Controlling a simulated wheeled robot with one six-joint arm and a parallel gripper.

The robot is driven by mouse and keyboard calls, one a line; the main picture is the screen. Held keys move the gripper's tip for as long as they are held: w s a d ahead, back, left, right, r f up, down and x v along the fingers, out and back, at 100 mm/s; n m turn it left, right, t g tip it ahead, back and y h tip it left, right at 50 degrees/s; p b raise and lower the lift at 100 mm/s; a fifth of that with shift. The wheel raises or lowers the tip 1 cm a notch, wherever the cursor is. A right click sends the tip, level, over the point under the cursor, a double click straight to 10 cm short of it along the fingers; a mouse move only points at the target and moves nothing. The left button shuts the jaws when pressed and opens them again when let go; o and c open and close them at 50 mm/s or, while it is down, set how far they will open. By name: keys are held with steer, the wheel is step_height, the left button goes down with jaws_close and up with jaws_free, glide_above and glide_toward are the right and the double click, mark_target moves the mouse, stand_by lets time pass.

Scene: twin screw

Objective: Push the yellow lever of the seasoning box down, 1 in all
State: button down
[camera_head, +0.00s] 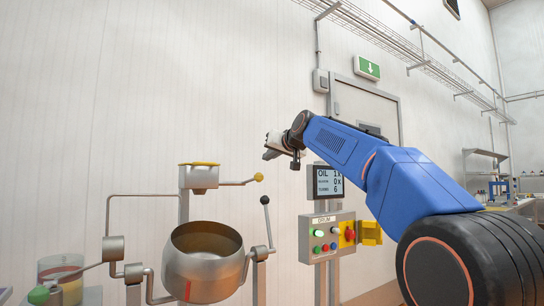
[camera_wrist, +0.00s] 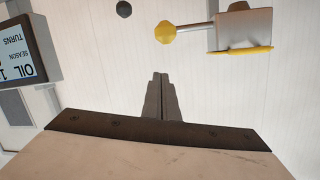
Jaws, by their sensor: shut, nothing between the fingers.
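The seasoning box (camera_head: 199,178) is a small metal box with a yellow rim, left of centre in the head view. Its lever runs right from the box and ends in a yellow knob (camera_head: 259,177), level with the box's side. In the wrist view the box (camera_wrist: 243,28) is at the upper right and the yellow knob (camera_wrist: 165,32) is at top centre. My gripper (camera_head: 270,151) is shut and empty, above and slightly right of the knob in the head view. In the wrist view its fingertips (camera_wrist: 160,76) point toward the knob, with a gap between them.
A metal drum (camera_head: 204,268) stands below the box, with a black-knobbed lever (camera_head: 266,201) at its right. A display (camera_head: 328,182) reads OIL 1x, a season line 0x and TURNS 6. A button panel (camera_head: 327,235) stands under it. A glass container (camera_head: 60,270) is at lower left.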

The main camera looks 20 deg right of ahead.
mark_target(262, 175)
steer(key=x, duration=0.2)
steer(key=f+x, duration=0.1)
steer(key=x, duration=0.2)
steer(key=shift+s+a, duration=0.15)
steer(key=shift+s, duration=0.05)
steer(key=shift+s+a+f, duration=0.2)
steer(key=shift+s+f, duration=0.4)
steer(key=shift+f, duration=0.55)
steer(key=shift+s+f, duration=0.1)
